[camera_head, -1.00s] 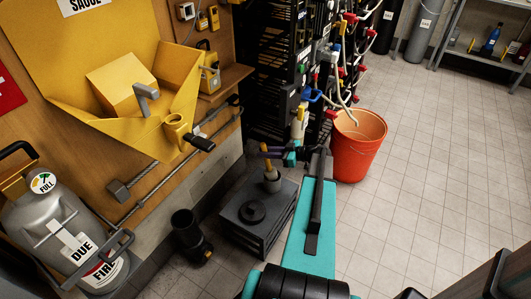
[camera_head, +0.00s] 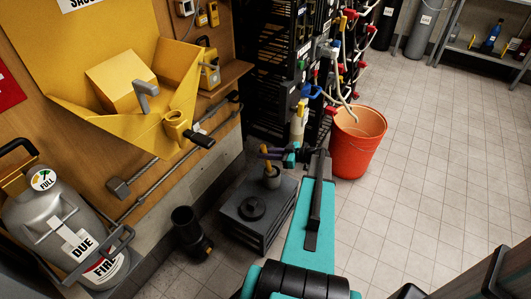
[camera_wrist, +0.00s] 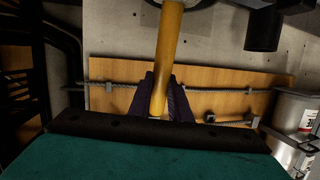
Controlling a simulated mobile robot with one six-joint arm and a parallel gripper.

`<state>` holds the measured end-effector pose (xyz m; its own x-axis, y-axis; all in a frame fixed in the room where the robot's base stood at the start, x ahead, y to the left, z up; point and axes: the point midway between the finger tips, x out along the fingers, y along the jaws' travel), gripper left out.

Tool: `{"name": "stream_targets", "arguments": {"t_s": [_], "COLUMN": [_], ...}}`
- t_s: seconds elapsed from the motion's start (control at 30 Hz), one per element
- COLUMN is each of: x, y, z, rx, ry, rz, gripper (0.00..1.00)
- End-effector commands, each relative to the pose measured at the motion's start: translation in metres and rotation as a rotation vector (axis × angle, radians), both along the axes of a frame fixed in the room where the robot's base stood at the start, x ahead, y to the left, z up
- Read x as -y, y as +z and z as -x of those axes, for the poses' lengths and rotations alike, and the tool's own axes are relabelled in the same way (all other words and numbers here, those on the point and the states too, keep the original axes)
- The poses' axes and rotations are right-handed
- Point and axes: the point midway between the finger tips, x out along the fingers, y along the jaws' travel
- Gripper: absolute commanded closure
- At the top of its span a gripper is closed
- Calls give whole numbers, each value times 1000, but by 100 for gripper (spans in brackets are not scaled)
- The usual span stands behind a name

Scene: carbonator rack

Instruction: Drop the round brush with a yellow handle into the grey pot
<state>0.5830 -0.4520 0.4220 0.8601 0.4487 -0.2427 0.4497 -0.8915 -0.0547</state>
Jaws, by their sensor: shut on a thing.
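The round brush's yellow handle (camera_head: 266,158) stands upright near the middle of the head view. In the wrist view, the handle (camera_wrist: 168,45) runs up from between my dark fingers. My gripper (camera_head: 270,152) is shut on the handle.
The dark grey box (camera_head: 262,226) stands on the floor with a round black disc (camera_head: 252,207) on top. A black pipe piece (camera_head: 190,231) is to its left. An orange bucket (camera_head: 356,152) stands right of the hose rack. Tiled floor is clear further right.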

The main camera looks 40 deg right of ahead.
Motion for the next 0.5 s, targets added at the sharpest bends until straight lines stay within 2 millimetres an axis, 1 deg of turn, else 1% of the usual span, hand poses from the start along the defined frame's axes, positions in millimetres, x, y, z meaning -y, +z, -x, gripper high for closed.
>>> {"name": "stream_targets", "arguments": {"t_s": [0.5], "x": [0], "y": [-17], "z": [0], "rx": [0], "ry": [0], "rz": [-1], "gripper": [100]}}
